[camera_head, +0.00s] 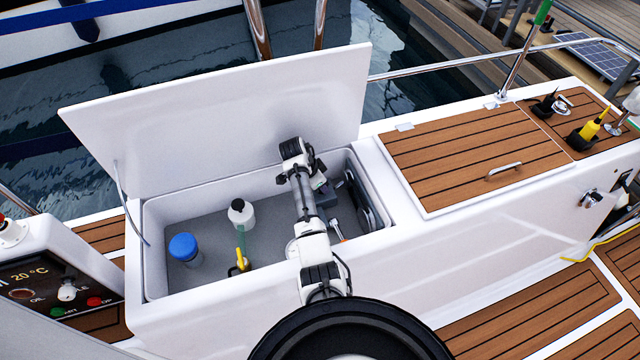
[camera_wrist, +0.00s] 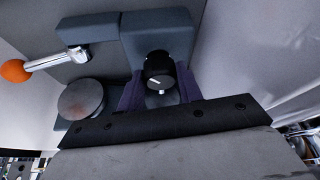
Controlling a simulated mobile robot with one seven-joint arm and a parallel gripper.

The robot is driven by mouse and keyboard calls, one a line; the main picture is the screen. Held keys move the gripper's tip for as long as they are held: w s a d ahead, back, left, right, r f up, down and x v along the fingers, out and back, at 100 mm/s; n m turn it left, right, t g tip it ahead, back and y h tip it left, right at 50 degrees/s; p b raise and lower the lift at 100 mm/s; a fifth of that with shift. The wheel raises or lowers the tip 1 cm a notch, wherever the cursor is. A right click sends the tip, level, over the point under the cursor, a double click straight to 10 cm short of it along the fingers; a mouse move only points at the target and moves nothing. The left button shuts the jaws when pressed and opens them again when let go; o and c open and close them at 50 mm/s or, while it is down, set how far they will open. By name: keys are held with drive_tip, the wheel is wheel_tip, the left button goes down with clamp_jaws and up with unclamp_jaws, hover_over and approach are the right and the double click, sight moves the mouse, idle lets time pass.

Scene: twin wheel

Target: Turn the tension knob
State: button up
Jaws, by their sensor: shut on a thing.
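The tension knob (camera_wrist: 158,70) is a small round black knob with a white pointer line. It sits on a blue-grey housing (camera_wrist: 178,32) in the wrist view. My gripper (camera_wrist: 161,88) has its two dark purple fingers on either side of the knob and is shut on it. In the head view my arm reaches into the open locker, and the grey housing (camera_head: 324,192) shows partly beside the wrist. The knob and fingertips are hidden there. A chrome lever with an orange ball (camera_wrist: 15,71) stands left of the knob, beside a round grey disc (camera_wrist: 87,99).
The white locker lid (camera_head: 230,115) stands open behind my arm. A blue-capped jar (camera_head: 184,248), a white bottle (camera_head: 241,213) and a yellow-topped item (camera_head: 242,262) stand on the locker floor to the left. Locker walls surround the arm.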

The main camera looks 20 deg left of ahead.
drive_tip(key=shift+r, duration=0.1)
idle(0.3)
drive_tip(key=o, duration=1)
drive_tip(key=v, duration=1.3)
drive_tip(key=shift+s+a+r+b, duration=0.1)
drive_tip(key=shift+r+b, duration=0.25)
